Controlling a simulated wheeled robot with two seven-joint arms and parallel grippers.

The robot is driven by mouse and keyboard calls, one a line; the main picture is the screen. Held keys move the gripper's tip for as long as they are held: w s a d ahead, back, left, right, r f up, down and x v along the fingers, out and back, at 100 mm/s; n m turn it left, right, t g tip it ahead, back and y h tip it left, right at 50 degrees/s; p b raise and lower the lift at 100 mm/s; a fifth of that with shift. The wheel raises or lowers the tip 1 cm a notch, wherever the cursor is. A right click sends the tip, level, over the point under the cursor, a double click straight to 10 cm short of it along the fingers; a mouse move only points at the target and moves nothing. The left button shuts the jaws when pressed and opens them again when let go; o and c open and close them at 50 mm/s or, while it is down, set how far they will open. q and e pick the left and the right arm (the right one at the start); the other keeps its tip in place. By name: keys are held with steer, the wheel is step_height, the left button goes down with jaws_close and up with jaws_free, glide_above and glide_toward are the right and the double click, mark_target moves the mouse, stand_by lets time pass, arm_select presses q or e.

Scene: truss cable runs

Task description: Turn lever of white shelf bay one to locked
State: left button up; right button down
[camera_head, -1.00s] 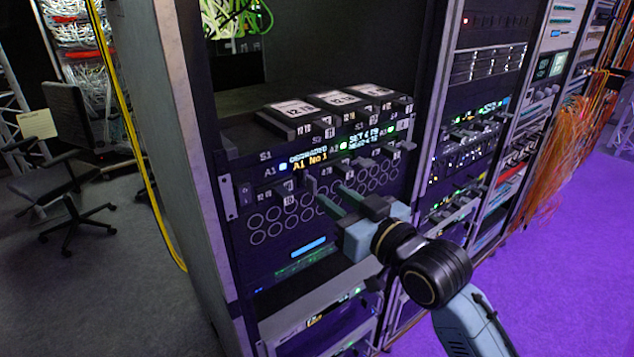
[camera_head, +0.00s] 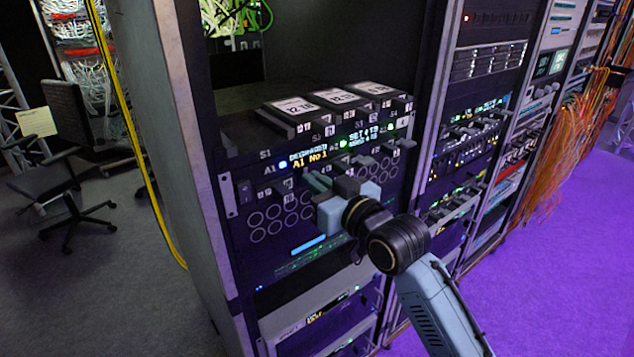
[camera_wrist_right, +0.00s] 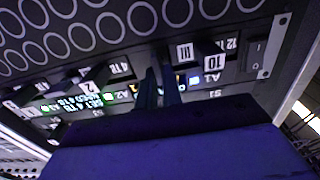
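The rack unit (camera_head: 262,265) has a row of dark levers on its front, above rows of ring-shaped holes. A lit display (camera_head: 309,158) reads "A1 No 1". One dark lever (camera_head: 264,190) shows left of my right gripper. My left gripper is not in view.
Several dark drive blocks with white labels (camera_head: 337,97) stand on the unit's top. The rack's grey side panel (camera_head: 165,150) is at left, with a yellow cable (camera_head: 140,150) along it. A chair (camera_head: 65,165) stands on the left floor. The purple floor at right is clear.

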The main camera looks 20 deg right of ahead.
stand_by(0.3)
steer(key=shift+s+a+f+n+p, duration=0.1)
steer(key=shift+a+f+n+p, duration=0.1)
steer(key=shift+n+p, duration=2.1)
steer(key=shift+s+a+f+n+p, duration=0.15)
steer(key=shift+n+p, duration=0.9)
steer(key=shift+n, duration=2.6)
steer(key=shift+w+a+f+n+p, duration=0.2)
steer(key=shift+n+p, duration=1.45)
steer(key=shift+n, duration=1.3)
steer(key=shift+s+f, duration=0.1)
steer(key=shift+s, duration=0.05)
steer(key=c, duration=1.6)
jaws_free()
steer(key=shift+o, duration=0.2)
steer(key=shift+s+d, duration=0.1)
steer(key=shift+s, duration=0.05)
